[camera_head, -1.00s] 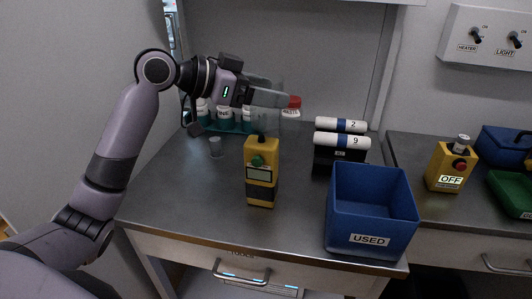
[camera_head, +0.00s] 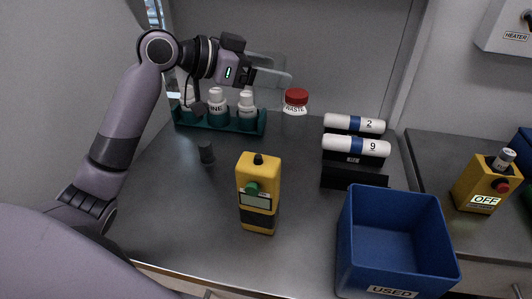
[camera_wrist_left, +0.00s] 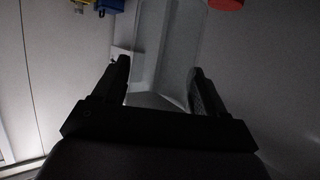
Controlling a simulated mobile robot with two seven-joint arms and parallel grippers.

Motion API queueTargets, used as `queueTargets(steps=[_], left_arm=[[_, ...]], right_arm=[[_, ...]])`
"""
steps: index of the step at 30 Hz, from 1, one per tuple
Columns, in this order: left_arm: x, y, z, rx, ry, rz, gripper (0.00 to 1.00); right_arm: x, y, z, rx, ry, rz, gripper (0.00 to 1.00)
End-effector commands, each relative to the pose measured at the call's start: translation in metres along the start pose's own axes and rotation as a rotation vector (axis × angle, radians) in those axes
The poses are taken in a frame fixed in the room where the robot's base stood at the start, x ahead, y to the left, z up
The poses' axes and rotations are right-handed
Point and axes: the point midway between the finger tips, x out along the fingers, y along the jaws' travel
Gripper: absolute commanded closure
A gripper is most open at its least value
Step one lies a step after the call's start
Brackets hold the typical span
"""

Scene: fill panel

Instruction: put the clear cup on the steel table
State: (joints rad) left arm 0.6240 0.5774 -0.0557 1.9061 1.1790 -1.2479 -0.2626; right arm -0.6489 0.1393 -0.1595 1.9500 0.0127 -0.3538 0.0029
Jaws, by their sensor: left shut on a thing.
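My left gripper (camera_head: 256,76) is shut on the clear cup (camera_head: 268,68) and holds it above the back of the steel table (camera_head: 170,190). The cup is see-through and its outline is faint in the head view. In the left wrist view the cup (camera_wrist_left: 165,50) sits between the two dark fingers (camera_wrist_left: 160,85). Its lower end and the table under it are hard to make out there. My right gripper is not in view.
A green rack (camera_head: 188,122) of white bottles and a red-capped WASTE bottle (camera_head: 296,102) stand at the back. The left front is clear.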

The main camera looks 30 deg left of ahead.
Motion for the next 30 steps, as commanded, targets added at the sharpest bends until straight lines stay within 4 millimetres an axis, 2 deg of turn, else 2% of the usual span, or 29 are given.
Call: queueTargets(steps=[1, 3, 12, 15, 20, 27, 30], left_arm=[[0.006, 0.001, 0.015, -0.007, -0.003, 0.002, 0.58], [0.012, 0.001, 0.033, -0.007, -0.003, 0.001, 0.58], [0.037, 0.000, 0.103, -0.007, -0.001, -0.001, 0.58], [0.042, 0.000, 0.116, -0.004, -0.001, -0.001, 0.58], [0.046, 0.000, 0.128, -0.003, 0.000, -0.001, 0.59], [0.058, 0.000, 0.160, -0.004, 0.000, -0.002, 0.59], [0.059, 0.000, 0.164, -0.001, 0.001, -0.003, 0.59]], right_arm=[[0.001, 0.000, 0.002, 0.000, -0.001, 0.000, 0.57], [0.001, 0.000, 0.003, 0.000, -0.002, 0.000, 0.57], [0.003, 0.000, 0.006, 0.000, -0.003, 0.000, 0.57], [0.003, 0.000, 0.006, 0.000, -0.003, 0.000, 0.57], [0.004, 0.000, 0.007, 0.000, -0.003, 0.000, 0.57], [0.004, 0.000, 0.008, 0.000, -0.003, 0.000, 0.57], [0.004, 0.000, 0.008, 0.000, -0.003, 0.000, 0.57]])
